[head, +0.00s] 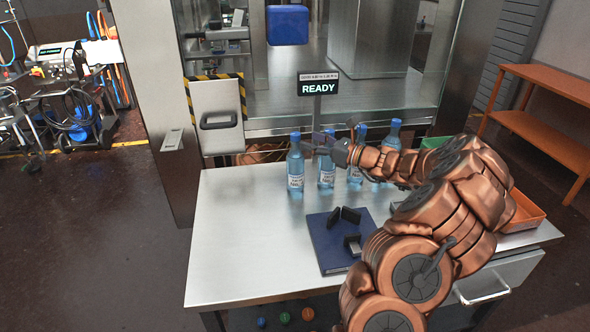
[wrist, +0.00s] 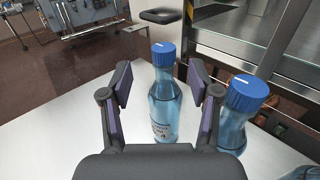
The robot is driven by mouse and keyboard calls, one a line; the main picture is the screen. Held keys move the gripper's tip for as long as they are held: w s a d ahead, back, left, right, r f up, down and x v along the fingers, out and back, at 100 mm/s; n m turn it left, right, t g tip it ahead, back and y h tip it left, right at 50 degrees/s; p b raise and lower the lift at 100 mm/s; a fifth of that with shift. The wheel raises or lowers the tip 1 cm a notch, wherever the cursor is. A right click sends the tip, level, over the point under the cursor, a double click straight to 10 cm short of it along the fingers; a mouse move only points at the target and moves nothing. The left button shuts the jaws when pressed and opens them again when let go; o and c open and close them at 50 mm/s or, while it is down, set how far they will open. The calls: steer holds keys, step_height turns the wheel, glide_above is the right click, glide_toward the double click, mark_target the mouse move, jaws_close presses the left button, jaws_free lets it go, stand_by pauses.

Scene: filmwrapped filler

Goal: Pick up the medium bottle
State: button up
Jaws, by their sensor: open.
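Several clear blue bottles with blue caps stand upright in a row along the back of the metal table. The leftmost bottle (head: 295,170) has a white label; I cannot tell for certain which bottle is the medium one. A second bottle (head: 326,172) stands just right of it. My gripper (head: 316,143) is at the left end of the row, near the upper parts of these two bottles. In the wrist view my gripper (wrist: 160,88) is open, with one bottle (wrist: 164,112) upright in the gap between its fingers, not gripped. Another bottle (wrist: 236,118) stands outside the right finger.
The metal table (head: 235,245) is bare at its left and front. A dark blue folder (head: 325,245) with small black blocks lies near the middle. An orange tray (head: 522,212) is at the right. A machine with a READY sign (head: 318,88) stands behind the table.

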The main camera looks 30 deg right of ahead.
mark_target(295, 133)
steer(key=shift+d+p+x, duration=0.15)
steer(key=shift+p+x, duration=0.45)
steer(key=shift+x, duration=1.05)
steer(key=shift+d+p+x, duration=0.15)
steer(key=shift+p+x, duration=0.4)
steer(key=shift+x, duration=1.1)
steer(key=shift+c, duration=0.4)
jaws_close()
